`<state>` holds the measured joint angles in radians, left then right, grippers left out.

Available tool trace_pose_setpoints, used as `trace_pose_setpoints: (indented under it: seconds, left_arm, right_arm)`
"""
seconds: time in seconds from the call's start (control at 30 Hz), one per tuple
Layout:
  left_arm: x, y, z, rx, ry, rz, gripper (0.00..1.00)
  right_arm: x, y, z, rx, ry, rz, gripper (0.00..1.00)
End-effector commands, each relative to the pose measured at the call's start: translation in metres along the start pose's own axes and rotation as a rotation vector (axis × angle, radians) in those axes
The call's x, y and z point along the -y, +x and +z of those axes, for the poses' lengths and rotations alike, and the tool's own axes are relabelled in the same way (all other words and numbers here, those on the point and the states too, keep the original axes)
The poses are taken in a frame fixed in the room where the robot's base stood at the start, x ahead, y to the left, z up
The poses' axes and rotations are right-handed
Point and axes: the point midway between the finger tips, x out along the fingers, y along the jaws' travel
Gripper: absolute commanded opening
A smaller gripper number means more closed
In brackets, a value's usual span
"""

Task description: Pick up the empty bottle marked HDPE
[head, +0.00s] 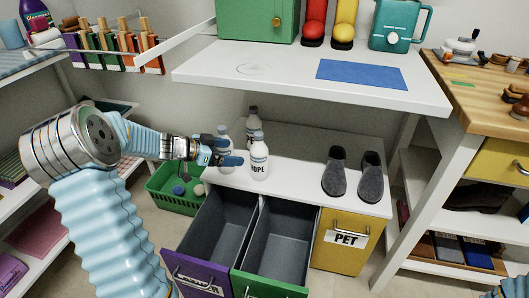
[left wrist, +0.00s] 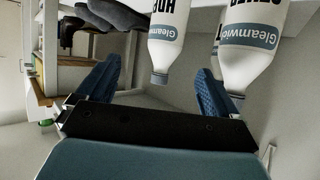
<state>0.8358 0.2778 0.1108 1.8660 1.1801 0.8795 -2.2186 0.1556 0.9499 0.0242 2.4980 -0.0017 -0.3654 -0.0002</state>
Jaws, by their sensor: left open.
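The white bottle marked HDPE (head: 259,162) stands upright on the lower white shelf, its marking partly readable. It shows upside down in the left wrist view (left wrist: 166,42), between the lines of my fingers. A second white bottle (head: 224,137) stands to its left, and a third (head: 253,122) behind. A nearby bottle with other lettering (left wrist: 252,45) shows at right in the wrist view. My left gripper (head: 236,158) is open and empty, its blue fingers pointing at the HDPE bottle from the left. Whether a finger touches any bottle I cannot tell. My right gripper is not in view.
Grey shoes (head: 335,175) stand right of the bottles. Below are open bins with purple (head: 195,273) and green (head: 262,286) fronts and a yellow PET drawer (head: 343,240). A green basket (head: 172,192) is at left. A white upper shelf (head: 290,90) overhangs the bottles.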

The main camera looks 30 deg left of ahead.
Motion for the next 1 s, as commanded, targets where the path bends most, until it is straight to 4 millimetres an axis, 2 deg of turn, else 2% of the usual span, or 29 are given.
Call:
trace_pose_setpoints:
  seconds: [0.17,0.43,0.7,0.83,1.0]
  left_arm:
    - [-0.001,0.012,-0.001,-0.001,0.0,0.004,0.94]
    - [-0.001,0.067,-0.001,0.0,-0.001,0.004,0.94]
    - [0.001,0.093,-0.001,0.0,-0.001,0.002,0.94]
    - [0.004,0.114,-0.002,0.0,-0.001,0.004,0.94]
    - [0.005,0.136,0.0,0.0,0.0,0.002,0.94]
  right_arm:
    - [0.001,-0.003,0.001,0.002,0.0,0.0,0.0]
    - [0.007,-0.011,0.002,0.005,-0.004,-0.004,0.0]
    - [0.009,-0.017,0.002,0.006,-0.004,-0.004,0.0]
    - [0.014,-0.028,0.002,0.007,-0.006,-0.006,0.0]
    - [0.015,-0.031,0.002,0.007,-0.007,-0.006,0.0]
